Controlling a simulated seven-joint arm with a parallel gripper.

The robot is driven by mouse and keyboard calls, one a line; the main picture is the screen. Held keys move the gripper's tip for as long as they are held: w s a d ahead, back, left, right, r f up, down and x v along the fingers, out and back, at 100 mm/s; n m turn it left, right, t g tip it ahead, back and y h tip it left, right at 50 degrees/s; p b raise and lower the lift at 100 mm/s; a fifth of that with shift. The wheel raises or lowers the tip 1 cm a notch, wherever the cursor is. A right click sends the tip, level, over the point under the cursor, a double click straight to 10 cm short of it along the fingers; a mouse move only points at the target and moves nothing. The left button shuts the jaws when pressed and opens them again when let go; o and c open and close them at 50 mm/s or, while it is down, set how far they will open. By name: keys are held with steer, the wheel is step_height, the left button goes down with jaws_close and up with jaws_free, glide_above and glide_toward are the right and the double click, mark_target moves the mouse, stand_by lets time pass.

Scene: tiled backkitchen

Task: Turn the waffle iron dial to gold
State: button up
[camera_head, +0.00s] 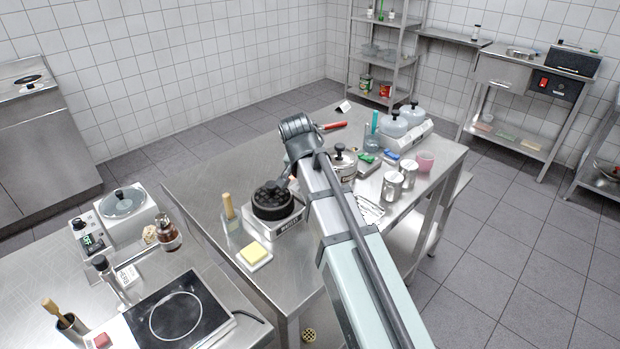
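The waffle iron (275,207) stands on the near part of the steel table, left of my arm. It has a round black plate with a dark knob on top and a light base with a label reading like "WAFFLES". Its dial and the dial's setting are too small to make out. My arm reaches up from the lower right and bends at a dark grey joint behind the iron.
A jar with a wooden-handled tool (231,220) and butter on a dish (253,255) stand left of the iron. A pot (343,165), metal canisters (392,186) and a pink cup (425,162) stand to the right. The table's back left is clear.

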stand_by(0.3)
steer(key=o, duration=1)
steer(key=v, duration=1.3)
steer(key=shift+s+r, duration=0.15)
steer(key=shift+r, duration=0.2)
